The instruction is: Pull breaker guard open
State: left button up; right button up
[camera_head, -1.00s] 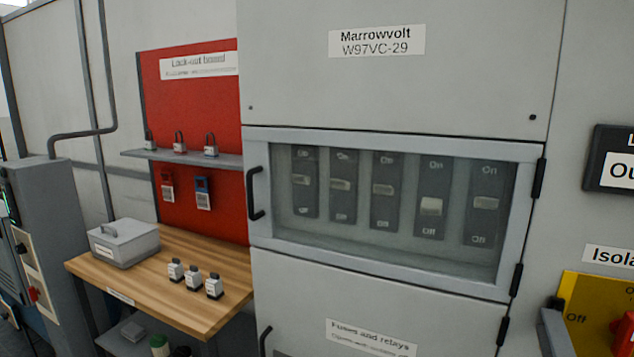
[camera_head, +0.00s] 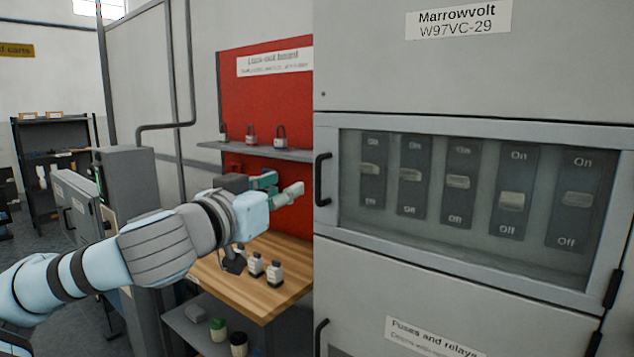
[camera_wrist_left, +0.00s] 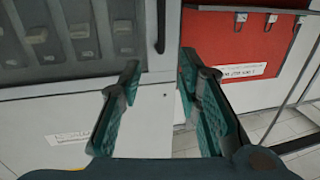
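The breaker guard (camera_head: 430,130) is a grey-framed clear window on the cabinet, closed over a row of breakers. Its dark vertical handle (camera_head: 317,180) is on its left edge. My left gripper (camera_head: 284,188) is to the left of the handle, in front of the lock-out board. In the left wrist view the gripper (camera_wrist_left: 160,75) has its two teal-padded fingers spread with nothing between them. The handle (camera_wrist_left: 160,25) shows beyond the fingertips, roughly in line with the gap and apart from them. My right gripper is not in view.
The red lock-out board (camera_head: 290,85) has a shelf (camera_head: 270,152) with padlocks, close to my left gripper. Dark hinges (camera_head: 613,288) are on the guard's right side.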

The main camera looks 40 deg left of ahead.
pick_arm(q)
jog(key=p, duration=0.6)
send_near(316, 173)
jog(key=w, duration=0.1)
jog(key=w+a+f+m+p, duration=0.2)
jog(key=w+a+f+m, duration=0.1)
jog(key=w+r+n, duration=0.1)
jog(key=w, duration=0.1)
jog(key=w+r+n, duration=0.1)
jog(key=w, duration=0.1)
jog(key=w+d+n+p, duration=0.1)
jog(key=w, duration=0.2)
jog(key=shift+r, duration=0.4)
jog(key=shift+s, duration=0.3)
jog(key=shift+a, duration=0.1)
grip_shut()
